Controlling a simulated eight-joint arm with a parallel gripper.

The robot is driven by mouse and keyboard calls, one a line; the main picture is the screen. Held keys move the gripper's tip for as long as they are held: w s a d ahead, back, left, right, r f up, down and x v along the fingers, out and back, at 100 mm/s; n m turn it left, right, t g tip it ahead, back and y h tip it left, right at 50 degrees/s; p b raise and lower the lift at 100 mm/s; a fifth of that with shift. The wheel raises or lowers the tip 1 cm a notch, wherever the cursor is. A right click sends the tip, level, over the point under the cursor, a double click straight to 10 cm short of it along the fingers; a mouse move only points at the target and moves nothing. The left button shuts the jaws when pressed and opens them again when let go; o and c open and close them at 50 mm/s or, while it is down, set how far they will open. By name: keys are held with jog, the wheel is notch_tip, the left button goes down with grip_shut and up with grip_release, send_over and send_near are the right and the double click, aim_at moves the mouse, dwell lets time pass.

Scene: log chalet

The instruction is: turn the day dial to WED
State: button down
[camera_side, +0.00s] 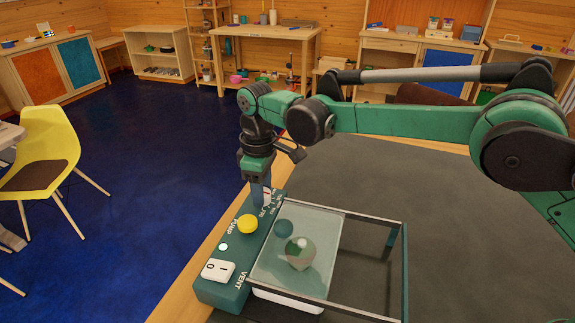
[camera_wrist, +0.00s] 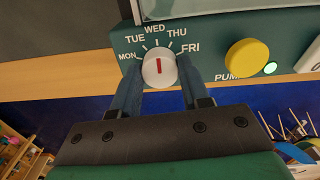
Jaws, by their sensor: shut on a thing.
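The day dial (camera_wrist: 159,75) is a white round knob with a red line, on a dark green panel (camera_wrist: 215,42). Its labels run MON, TUE, WED, THU, FRI in an arc. The red line points almost straight up, toward the WED label (camera_wrist: 154,29). My gripper (camera_wrist: 160,82) is shut on the dial, with one blue finger on each side of it. In the side view my gripper (camera_side: 259,190) reaches down to the far end of the green control box (camera_side: 222,285), and the dial is mostly hidden there.
A yellow PUMP button (camera_side: 247,224), a lit green lamp (camera_side: 223,247) and a white VENT switch (camera_side: 217,270) sit along the box. A clear-walled case (camera_side: 373,231) with a tray (camera_side: 270,275) and round objects stands right beside it. A yellow chair (camera_side: 45,145) stands far left.

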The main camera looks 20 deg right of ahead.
jog(key=shift+n, duration=0.3)
jog(key=shift+c, duration=2.1)
grip_release()
jog(key=shift+r, duration=0.1)
jog(key=shift+r, duration=2.75)
jog(key=shift+r, duration=0.1)
jog(key=s+d+r+m+t, duration=0.2)
jog(key=d+r+m, duration=0.1)
jog(key=d+r, duration=0.25)
jog(key=s+d+f+m+t, duration=0.3)
jog(key=s+d+m+t, duration=0.2)
jog(key=s+d, duration=0.8)
jog(key=s+m, duration=0.1)
jog(key=m, duration=0.1)
jog(key=shift+s+d+f+m, duration=0.2)
jog(key=shift+s+d+m, duration=0.1)
jog(key=shift+s+d, duration=0.05)
